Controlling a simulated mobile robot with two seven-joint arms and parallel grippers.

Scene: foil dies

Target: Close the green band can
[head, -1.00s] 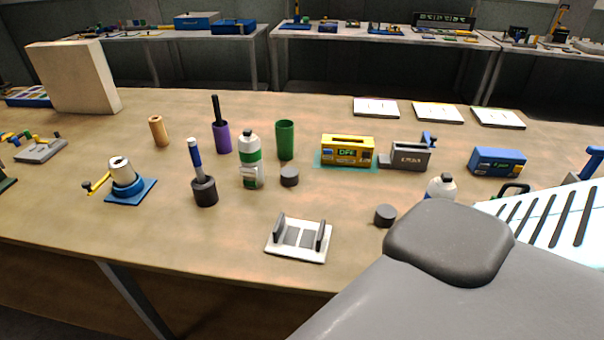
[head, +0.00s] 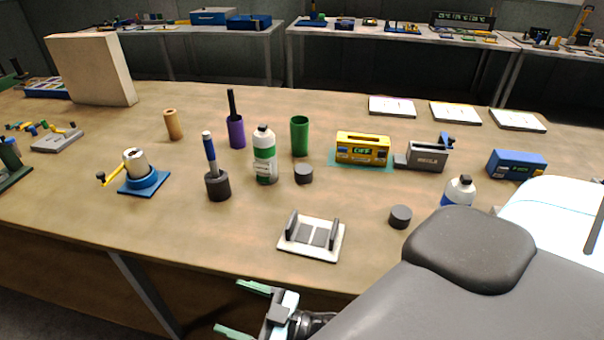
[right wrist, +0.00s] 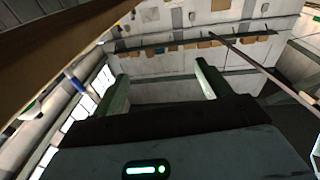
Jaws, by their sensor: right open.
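The green band can (head: 264,155) is a white bottle-shaped can with a green band, upright near the table's middle. Its narrow top has a small dark tip; I cannot tell whether that is a cap or an opening. A short dark grey cylinder (head: 304,173), perhaps a lid, stands just right of it. A similar grey cylinder (head: 400,216) stands farther right, near a can with a blue band (head: 459,190). My right gripper (head: 228,307) is open and empty, below the table's front edge. In the right wrist view its two fingers (right wrist: 160,82) are apart. My left gripper is not in view.
A green cup (head: 300,136) stands behind the can; a dark pot with a blue-handled tool (head: 217,186) is at its left. A white holder (head: 312,238) lies near the front edge. A yellow box (head: 362,149) is right.

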